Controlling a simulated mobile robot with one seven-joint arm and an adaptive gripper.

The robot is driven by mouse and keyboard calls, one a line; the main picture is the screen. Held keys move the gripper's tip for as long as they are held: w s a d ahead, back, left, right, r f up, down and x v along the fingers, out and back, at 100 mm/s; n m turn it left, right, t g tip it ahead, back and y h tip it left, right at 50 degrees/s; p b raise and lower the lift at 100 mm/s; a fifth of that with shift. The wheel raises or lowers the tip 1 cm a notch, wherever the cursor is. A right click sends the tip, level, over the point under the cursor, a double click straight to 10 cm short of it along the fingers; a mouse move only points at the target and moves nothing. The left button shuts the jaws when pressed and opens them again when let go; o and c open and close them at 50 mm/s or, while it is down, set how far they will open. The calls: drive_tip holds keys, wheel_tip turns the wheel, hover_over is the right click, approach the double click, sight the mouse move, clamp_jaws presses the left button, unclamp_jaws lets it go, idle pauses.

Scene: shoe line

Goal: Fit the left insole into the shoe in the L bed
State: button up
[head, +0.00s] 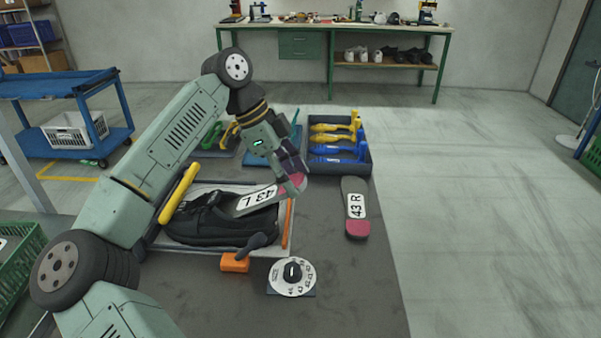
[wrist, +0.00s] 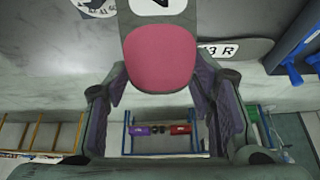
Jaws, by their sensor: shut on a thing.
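The left insole (head: 262,197), grey with a pink heel and a "43 L" label, is tilted over the black shoe (head: 205,226). My gripper (head: 293,178) is shut on its pink heel end, which is raised at the right. Its grey front end points down and left at the shoe's opening; I cannot tell whether it touches the shoe. In the wrist view the pink heel (wrist: 160,58) shows between the fingers. The shoe lies on its side-to-side length in a pale bed (head: 205,251), between a yellow bar (head: 178,193) and an orange bar (head: 287,223).
The right insole (head: 355,207), "43 R", lies on the grey table to the right. Behind are a dark tray (head: 368,157) of yellow and blue tools. The table's front right is clear.

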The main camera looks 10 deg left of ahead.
sight(256, 199)
drive_tip(key=shift+s+a+f, duration=0.1)
drive_tip(key=shift+a+f, duration=0.25)
drive_tip(key=shift+a, duration=0.2)
drive_tip(key=shift+s+a+f, duration=0.1)
drive_tip(key=shift+a+f, duration=0.2)
drive_tip(key=shift+a, duration=0.25)
drive_tip(key=shift+y, duration=0.5)
drive_tip(key=shift+s+a+f, duration=0.15)
drive_tip(key=shift+a+f, duration=0.25)
drive_tip(key=shift+a, duration=0.7)
drive_tip(key=shift+s+a+f, duration=0.2)
drive_tip(key=shift+a+f, duration=0.15)
drive_tip(key=shift+a, duration=0.7)
drive_tip(key=shift+s+a+f, duration=0.15)
drive_tip(key=shift+a+f, duration=0.25)
drive_tip(key=shift+a, duration=0.7)
drive_tip(key=shift+d+f+y+b, duration=0.15)
drive_tip(key=shift+f+y+b, duration=0.35)
drive_tip(key=shift+f+b, duration=0.4)
drive_tip(key=shift+f, duration=0.1)
drive_tip(key=o, duration=1.1)
drive_tip(key=shift+o, duration=0.2)
drive_tip(key=shift+p, duration=0.3)
drive_tip(key=shift+r+p, duration=1.05)
drive_tip(key=shift+r, duration=0.5)
